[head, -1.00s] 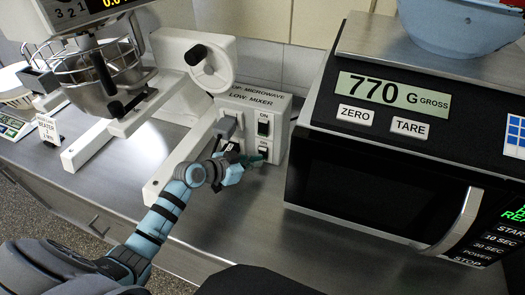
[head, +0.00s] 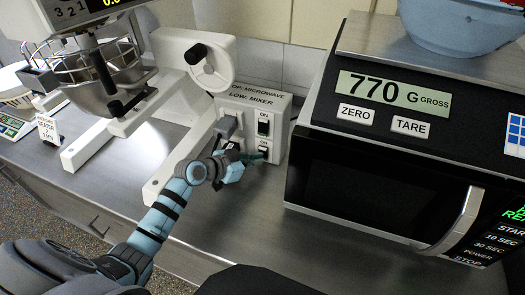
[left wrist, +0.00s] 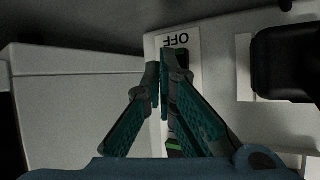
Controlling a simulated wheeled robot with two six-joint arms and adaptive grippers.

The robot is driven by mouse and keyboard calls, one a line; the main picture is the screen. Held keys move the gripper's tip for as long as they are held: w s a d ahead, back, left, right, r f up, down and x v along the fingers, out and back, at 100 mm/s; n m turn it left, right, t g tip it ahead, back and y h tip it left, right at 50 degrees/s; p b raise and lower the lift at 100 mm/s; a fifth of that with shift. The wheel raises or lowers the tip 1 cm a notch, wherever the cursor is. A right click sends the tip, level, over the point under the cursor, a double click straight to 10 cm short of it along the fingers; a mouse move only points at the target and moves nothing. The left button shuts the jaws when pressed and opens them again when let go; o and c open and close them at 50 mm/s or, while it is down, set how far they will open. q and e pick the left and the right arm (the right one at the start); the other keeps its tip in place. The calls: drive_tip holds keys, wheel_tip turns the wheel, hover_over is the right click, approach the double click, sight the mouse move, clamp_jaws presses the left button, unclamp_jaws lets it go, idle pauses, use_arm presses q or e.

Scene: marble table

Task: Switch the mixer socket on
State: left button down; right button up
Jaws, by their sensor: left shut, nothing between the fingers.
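In the left wrist view the fingertips (left wrist: 159,75) are together beside the dark switch (left wrist: 182,59), below an upside-down "OFF" label. The fingers hide much of this switch; I cannot tell contact or its position. My right gripper is out of view.
Plugs (head: 226,126) stick out left of the switches; a black one (left wrist: 285,62) shows in the left wrist view. The white mixer (head: 190,60) with its bowl stands left. The microwave oven (head: 375,185) stands close on the right. The metal counter (head: 240,225) in front is clear.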

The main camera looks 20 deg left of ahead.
use_arm(q)
drive_tip(key=shift+w, duration=0.5)
idle(0.5)
idle(0.3)
drive_tip(key=shift+s, duration=0.8)
drive_tip(key=shift+f, duration=0.1)
drive_tip(key=shift+s+p, duration=0.45)
drive_tip(key=shift+s, duration=0.05)
drive_tip(key=shift+s+d+f+p, duration=0.15)
drive_tip(key=shift+s+p, duration=0.15)
drive_tip(key=shift+s, duration=0.7)
drive_tip(key=shift+s+f+p, duration=0.15)
drive_tip(key=shift+s+p, duration=0.1)
drive_tip(key=shift+s, duration=0.7)
